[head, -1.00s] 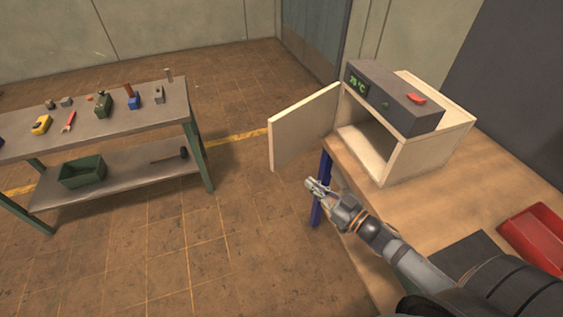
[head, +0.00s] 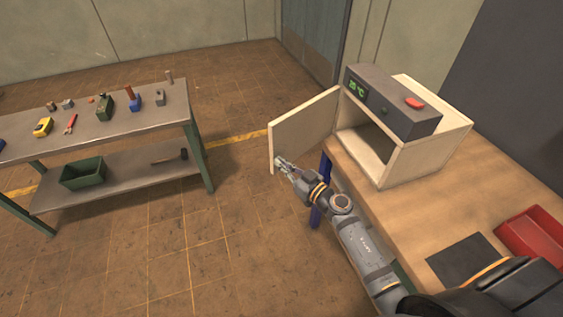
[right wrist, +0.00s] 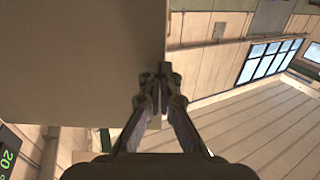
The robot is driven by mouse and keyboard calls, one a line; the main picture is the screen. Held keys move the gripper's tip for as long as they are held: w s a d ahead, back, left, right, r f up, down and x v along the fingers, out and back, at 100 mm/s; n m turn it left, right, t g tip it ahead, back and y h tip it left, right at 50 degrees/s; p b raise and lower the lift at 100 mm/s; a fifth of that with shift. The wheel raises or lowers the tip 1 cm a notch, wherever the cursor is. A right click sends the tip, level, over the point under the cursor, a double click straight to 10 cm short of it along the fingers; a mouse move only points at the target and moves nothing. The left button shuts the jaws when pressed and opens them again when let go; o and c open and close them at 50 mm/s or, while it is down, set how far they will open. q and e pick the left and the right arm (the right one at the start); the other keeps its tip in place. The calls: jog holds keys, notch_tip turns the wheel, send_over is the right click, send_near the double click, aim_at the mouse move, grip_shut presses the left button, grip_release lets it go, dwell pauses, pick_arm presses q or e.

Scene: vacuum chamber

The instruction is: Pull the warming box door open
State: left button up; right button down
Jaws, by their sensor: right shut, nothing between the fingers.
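The warming box (head: 452,125) is a pale wooden box with a dark control panel (head: 392,101) on top, standing on the workbench at the right. Its door (head: 303,128) stands wide open, swung out to the left past the bench edge, and the box front is uncovered. My right gripper (head: 281,163) is shut and empty at the lower part of the door, near its free edge. In the right wrist view the fingertips (right wrist: 158,72) overlap the edge of the door panel (right wrist: 85,65); I cannot tell whether they touch. My left gripper is not in view.
A red tray (head: 535,236) and a dark mat (head: 462,259) lie on the wooden bench (head: 410,215). A second table (head: 100,130) with tools and a green bin (head: 83,174) stands at the left. The floor between is clear.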

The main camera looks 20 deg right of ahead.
aim_at(273, 157)
jog(key=shift+w+a, duration=0.1)
jog(key=shift+w, duration=0.15)
jog(key=w+h+p, duration=0.1)
jog(key=w+a+m+p, duration=0.1)
jog(key=w+a+m+t+h, duration=0.1)
jog(key=w, duration=0.1)
jog(key=shift+a+r+h+p, duration=0.1)
jog(key=shift+r+h+p, duration=0.2)
jog(key=shift+r+p, duration=0.1)
jog(key=w+a+h+b, duration=0.1)
jog(key=w+a, duration=0.1)
jog(key=w, duration=0.7)
jog(key=shift+w+a+f+m+b, duration=0.2)
jog(key=shift+a+f+m+b, duration=0.1)
jog(key=shift+a+f, duration=0.05)
jog(key=shift+s, duration=0.1)
